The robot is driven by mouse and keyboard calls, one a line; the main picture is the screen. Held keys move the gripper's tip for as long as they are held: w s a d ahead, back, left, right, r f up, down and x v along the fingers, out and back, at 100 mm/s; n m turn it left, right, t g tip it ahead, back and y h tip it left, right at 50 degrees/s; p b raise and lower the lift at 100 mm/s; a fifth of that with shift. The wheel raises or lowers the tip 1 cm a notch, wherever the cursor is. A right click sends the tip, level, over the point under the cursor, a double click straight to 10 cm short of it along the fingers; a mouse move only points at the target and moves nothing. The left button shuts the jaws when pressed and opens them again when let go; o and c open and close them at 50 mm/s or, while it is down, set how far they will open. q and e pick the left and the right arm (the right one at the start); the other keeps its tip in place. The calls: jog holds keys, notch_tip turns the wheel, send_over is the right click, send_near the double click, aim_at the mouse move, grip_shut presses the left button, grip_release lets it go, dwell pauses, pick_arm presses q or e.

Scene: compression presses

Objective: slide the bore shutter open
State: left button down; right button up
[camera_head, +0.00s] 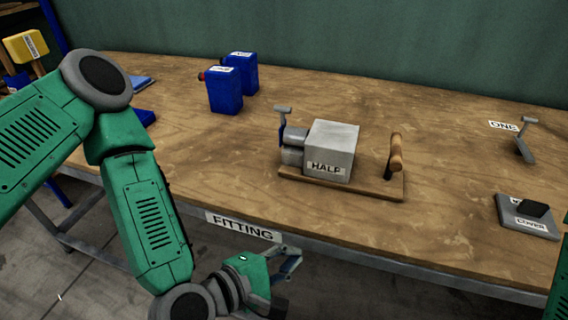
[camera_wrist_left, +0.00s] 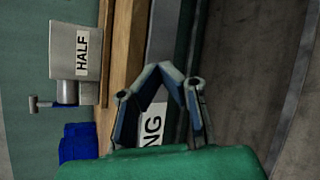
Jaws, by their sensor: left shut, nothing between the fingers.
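A grey block press labelled HALF (camera_head: 337,143) stands on a wooden base (camera_head: 330,190) on the table. At its left end are grey cylinders (camera_head: 293,147) and an upright blue piece with a grey T-shaped top (camera_head: 283,112), perhaps the shutter; I cannot tell whether the bore is covered. A wooden-grip lever (camera_head: 395,152) stands at the right end. The press also shows sideways in the left wrist view (camera_wrist_left: 68,40). My left gripper (camera_head: 296,254) is at the table's front edge, below and apart from the press. Its fingertips meet in the wrist view (camera_wrist_left: 166,70), empty. My right gripper is out of view.
Two blue canisters (camera_head: 225,92) stand behind left of the press. At the right are a lever by the ONE label (camera_head: 523,148) and a COVER plate (camera_head: 525,216). The front edge bears a FITTING label (camera_head: 243,227). Table between press and plate is clear.

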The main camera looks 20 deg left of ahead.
aim_at(281, 112)
pick_arm(q)
jog(key=w+a+r+n+t, duration=0.1)
jog(key=r+n, duration=0.1)
jog(key=w+a+r+n+t+y+b, duration=0.1)
jog(key=r+n+t, duration=0.1)
jog(key=n, duration=0.1)
jog(key=w+a+r+n+t+y, duration=0.1)
jog(key=w+r+n, duration=0.1)
jog(key=n, duration=0.1)
jog(key=shift+a+r+t+b, duration=0.15)
jog(key=shift+a+t+b, duration=0.1)
jog(key=shift+t+b, duration=0.15)
jog(key=w+a+r+n+t+y+b, duration=0.1)
jog(key=w+a+r+n+t+y, duration=0.1)
jog(key=n, duration=0.7)
jog(key=a+r+t+y, duration=0.1)
jog(key=a+r+y, duration=0.1)
jog(key=a+r, duration=0.1)
jog(key=shift+w+r+n+t+y, duration=0.3)
jog(key=shift+r+t+y, duration=0.1)
jog(key=shift+r, duration=0.3)
jog(key=shift+a, duration=0.1)
